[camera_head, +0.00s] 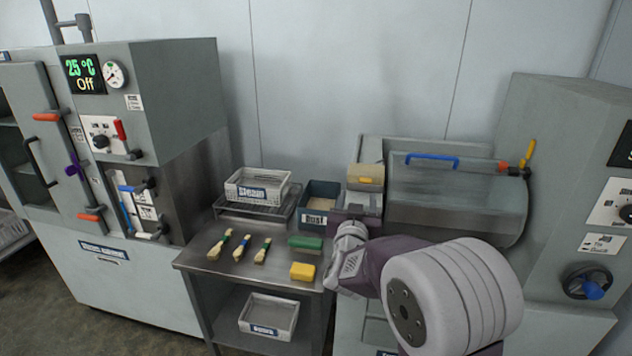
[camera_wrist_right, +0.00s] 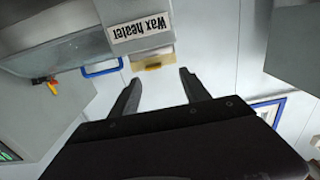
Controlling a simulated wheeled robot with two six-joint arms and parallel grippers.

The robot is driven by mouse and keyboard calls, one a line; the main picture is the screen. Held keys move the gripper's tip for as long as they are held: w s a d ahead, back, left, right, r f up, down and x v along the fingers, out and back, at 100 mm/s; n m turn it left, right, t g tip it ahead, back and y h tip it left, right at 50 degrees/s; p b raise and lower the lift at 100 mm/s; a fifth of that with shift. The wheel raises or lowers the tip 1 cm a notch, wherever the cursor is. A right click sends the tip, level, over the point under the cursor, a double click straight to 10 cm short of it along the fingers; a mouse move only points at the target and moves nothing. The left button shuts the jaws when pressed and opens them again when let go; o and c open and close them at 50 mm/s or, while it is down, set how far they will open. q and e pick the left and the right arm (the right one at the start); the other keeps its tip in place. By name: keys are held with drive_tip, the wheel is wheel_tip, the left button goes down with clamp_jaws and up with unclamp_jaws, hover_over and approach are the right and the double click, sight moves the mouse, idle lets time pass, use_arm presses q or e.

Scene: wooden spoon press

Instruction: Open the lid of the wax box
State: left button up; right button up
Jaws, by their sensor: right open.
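The wax box (camera_head: 366,187) stands on the bench against the left side of the large grey drum machine in the head view. In the right wrist view the box appears upside down with a "Wax heater" label (camera_wrist_right: 140,34) and the yellow handle (camera_wrist_right: 152,65). My right gripper (camera_wrist_right: 160,77) is open, with its two fingers pointing towards the handle and nothing between them. Its fingertips look apart from the handle. In the head view my right wrist is in front of the box. My left gripper is not in view.
The drum machine (camera_head: 450,200) with a blue handle (camera_head: 431,160) stands right of the box. A "Dust" bin (camera_head: 315,219) and a white basket (camera_head: 257,186) are to its left. Brushes (camera_head: 241,248), a green block (camera_head: 305,242) and a yellow block (camera_head: 302,271) lie on the metal table.

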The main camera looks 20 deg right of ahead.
sight(365, 182)
drive_tip(key=x, duration=0.2)
drive_tip(key=p+x, duration=0.1)
drive_tip(key=x, duration=0.1)
drive_tip(key=d+p+x, duration=0.1)
drive_tip(key=x, duration=0.2)
drive_tip(key=shift+s, duration=0.4)
drive_tip(key=shift+w+d+r, duration=0.15)
drive_tip(key=shift+w+d, duration=0.15)
drive_tip(key=shift+d, duration=0.1)
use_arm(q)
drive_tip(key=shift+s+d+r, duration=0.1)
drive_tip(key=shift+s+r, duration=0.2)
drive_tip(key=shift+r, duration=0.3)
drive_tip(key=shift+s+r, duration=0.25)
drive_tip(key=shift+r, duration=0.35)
use_arm(e)
drive_tip(key=shift+w, duration=0.15)
clamp_jaws()
